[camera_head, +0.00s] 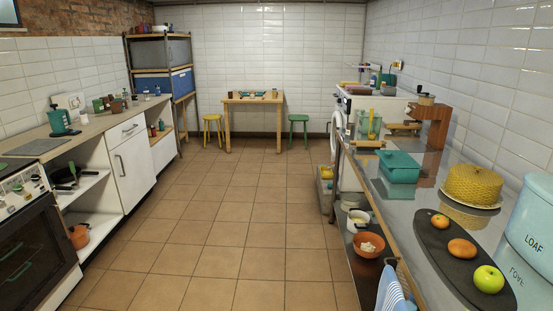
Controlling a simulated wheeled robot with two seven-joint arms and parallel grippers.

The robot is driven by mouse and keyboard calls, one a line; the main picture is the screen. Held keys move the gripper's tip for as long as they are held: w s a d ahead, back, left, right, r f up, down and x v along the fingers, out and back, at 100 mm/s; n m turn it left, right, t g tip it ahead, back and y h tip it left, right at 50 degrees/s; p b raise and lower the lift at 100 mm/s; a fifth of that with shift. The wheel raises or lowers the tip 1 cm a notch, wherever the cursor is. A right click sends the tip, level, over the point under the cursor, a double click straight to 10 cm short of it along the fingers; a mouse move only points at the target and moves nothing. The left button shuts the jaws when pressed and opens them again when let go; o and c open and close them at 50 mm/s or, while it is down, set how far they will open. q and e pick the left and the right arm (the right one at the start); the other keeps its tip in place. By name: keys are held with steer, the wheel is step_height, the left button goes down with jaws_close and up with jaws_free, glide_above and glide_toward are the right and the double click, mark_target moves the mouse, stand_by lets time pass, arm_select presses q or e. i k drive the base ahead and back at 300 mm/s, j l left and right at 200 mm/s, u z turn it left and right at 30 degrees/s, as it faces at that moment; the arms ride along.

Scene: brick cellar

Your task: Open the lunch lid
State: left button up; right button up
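A teal box (399,169) with a lid on top, likely the lunch box, stands on the shiny steel counter (400,212) at the right. Its lid (399,159) looks closed. It stands upright, beyond the dark board with fruit. What is inside it is hidden. Neither of my grippers shows in the head view, so their places relative to the box cannot be seen.
A yellow woven dome (473,184), a dark board (440,252) with fruit and a pale blue LOAF bin (533,230) share the counter. A wooden stand (438,113) is behind the box. The tiled floor (215,220) is clear between the counters.

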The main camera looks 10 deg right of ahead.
mark_target(392, 159)
steer(key=i+z, duration=0.1)
steer(key=i, duration=1)
steer(key=i+j, duration=0.25)
steer(key=i, duration=0.9)
steer(key=l+z, duration=0.05)
steer(key=l, duration=0.05)
